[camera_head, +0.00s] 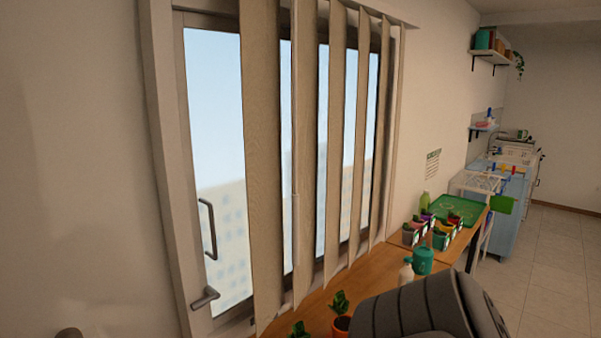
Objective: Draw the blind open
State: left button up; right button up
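The blind hangs in front of the window as several long beige vertical slats (262,150). The slats are turned partly edge-on, with gaps between them, and cover the middle and right of the glass. The left part of the window (212,120) is uncovered and shows sky and a pale building. A thin pale rod (294,150) hangs among the slats, probably the blind's wand. The slats' lower ends hang near the wooden counter. Neither of my grippers is in view.
The window frame has grey handles (205,298) at lower left. A wooden counter (375,285) below holds potted plants (341,312), a teal can (423,261) and a white bottle (406,271). A dark ribbed shape (430,308) blocks the bottom right. Tiled floor (550,265) lies open at right.

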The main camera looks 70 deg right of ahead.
aim_at(260, 20)
jog(key=z, duration=1.75)
